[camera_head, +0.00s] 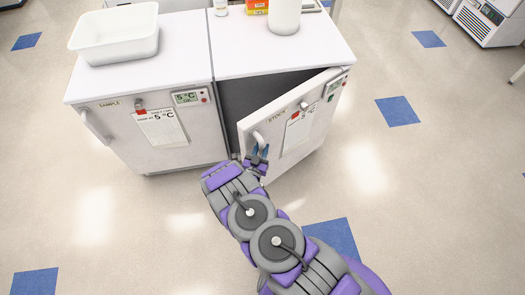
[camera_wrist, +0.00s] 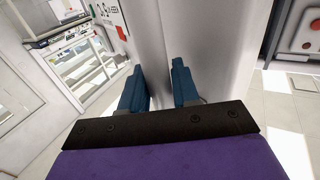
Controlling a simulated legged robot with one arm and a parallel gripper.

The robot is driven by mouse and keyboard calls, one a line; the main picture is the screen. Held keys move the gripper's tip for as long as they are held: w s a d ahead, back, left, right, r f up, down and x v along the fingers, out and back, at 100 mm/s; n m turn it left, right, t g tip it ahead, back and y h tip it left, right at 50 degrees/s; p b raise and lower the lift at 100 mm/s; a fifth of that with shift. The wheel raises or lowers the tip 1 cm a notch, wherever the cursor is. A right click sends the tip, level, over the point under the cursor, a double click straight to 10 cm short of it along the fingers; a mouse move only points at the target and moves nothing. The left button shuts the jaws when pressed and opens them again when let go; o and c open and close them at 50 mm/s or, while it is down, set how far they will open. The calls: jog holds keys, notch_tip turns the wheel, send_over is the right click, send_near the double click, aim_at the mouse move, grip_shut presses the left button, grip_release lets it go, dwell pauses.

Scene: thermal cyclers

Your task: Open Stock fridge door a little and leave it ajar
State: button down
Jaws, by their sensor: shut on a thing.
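The Stock fridge (camera_head: 225,50) stands on the right of a pair of small white fridges. Its door (camera_head: 285,150), labelled STOCK, is partly open: its left edge stands out from the cabinet and a dark gap shows behind it. The door's pale curved handle (camera_head: 258,138) is near its left edge. My gripper (camera_head: 261,153) is at this handle with its blue fingers shut on it. In the wrist view, my gripper (camera_wrist: 157,82) has its two blue fingers on either side of a pale surface; the handle itself is hard to make out there.
The Sample fridge (camera_head: 150,150) stands to the left with its door closed. A white tub (camera_head: 115,50), a white container (camera_head: 284,17) and small boxes stand on top. Open floor (camera_head: 400,190) with blue tiles lies in front and to the right.

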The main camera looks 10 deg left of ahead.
jog(key=shift+s+a+f, duration=0.1)
jog(key=shift+a+f, duration=0.1)
jog(key=shift+a, duration=0.1)
jog(key=c, duration=1.2)
grip_release()
jog(key=shift+s+d, duration=0.1)
jog(key=shift+o, duration=0.8)
jog(key=shift+d+r, duration=0.1)
jog(key=shift+d, duration=0.25)
jog(key=shift+o, duration=0.3)
jog(key=shift+d+r, duration=0.15)
jog(key=shift+d, duration=0.3)
jog(key=shift+s+a, duration=0.15)
jog(key=shift+a, duration=0.45)
jog(key=shift+s+a+f, duration=0.1)
jog(key=shift+s+f, duration=0.1)
jog(key=shift+s, duration=0.1)
jog(key=s+p, duration=0.3)
jog(key=s, duration=1.3)
jog(key=shift+s, duration=0.25)
